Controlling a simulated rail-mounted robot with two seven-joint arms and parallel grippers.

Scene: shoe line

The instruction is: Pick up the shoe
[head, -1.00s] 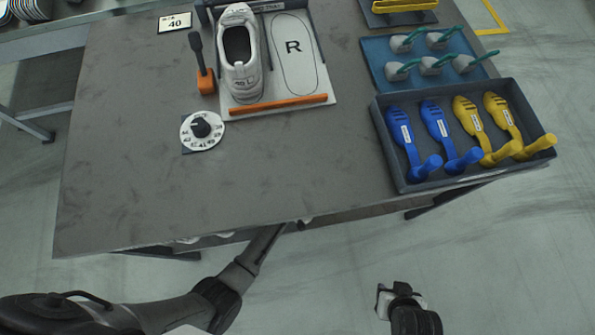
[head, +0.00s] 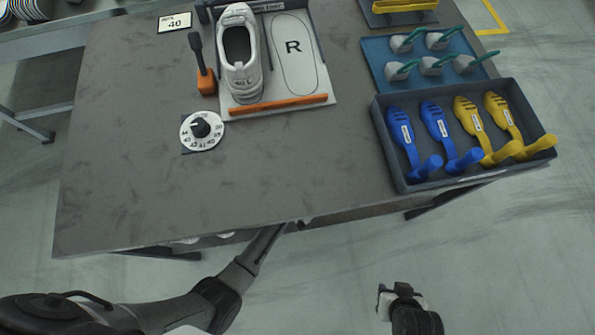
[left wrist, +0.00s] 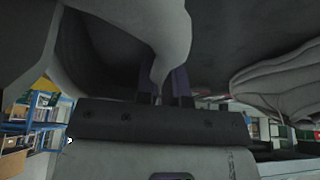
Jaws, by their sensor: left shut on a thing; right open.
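A white shoe (head: 240,60) stands on the left half of a white plate (head: 317,88) at the back of the table. My left gripper (left wrist: 165,78) is hidden under the table edge in the head view. In the left wrist view its dark fingers are shut on a grey shoe (left wrist: 150,25), close to the camera, at what looks like its opening's edge. The rest of that shoe is partly cut off. My right gripper (head: 400,295) is open and empty in front of the table, over the floor.
Another grey shoe-like form (left wrist: 280,85) is close on the right in the left wrist view. The table (head: 150,190) is bare at its front left. A dial (head: 202,130), an orange-based lever (head: 206,82) and a grey box (head: 398,172) of blue and yellow shoe trees stand on it.

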